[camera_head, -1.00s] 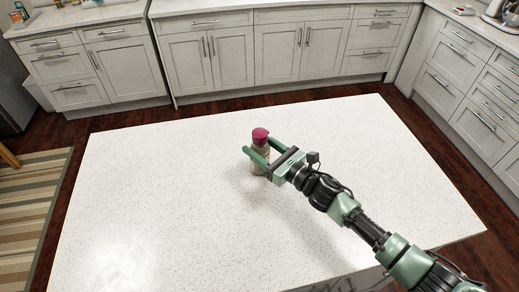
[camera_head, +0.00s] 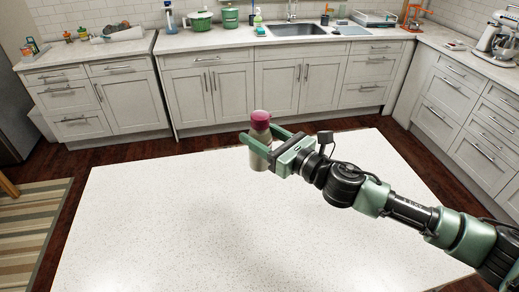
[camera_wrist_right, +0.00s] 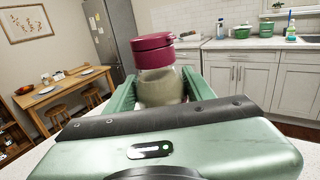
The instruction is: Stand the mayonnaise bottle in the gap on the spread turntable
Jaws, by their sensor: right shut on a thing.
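The mayonnaise bottle (camera_head: 260,140) has a dark pink cap and a pale, see-through body. My right gripper (camera_head: 267,147) is shut on it and holds it upright, raised above the white island top. In the right wrist view the bottle (camera_wrist_right: 156,72) stands between the two green fingers of my gripper (camera_wrist_right: 160,92); its lower part is hidden by the gripper body. No spread turntable can be made out in these frames. My left gripper is out of view.
The white island top (camera_head: 180,225) is bare where it shows. Behind it, a counter (camera_head: 230,42) carries a green pot (camera_head: 201,20), a sink (camera_head: 291,29) and other items. A mixer (camera_head: 497,35) stands at right. The right wrist view shows a dining table (camera_wrist_right: 70,88) with stools.

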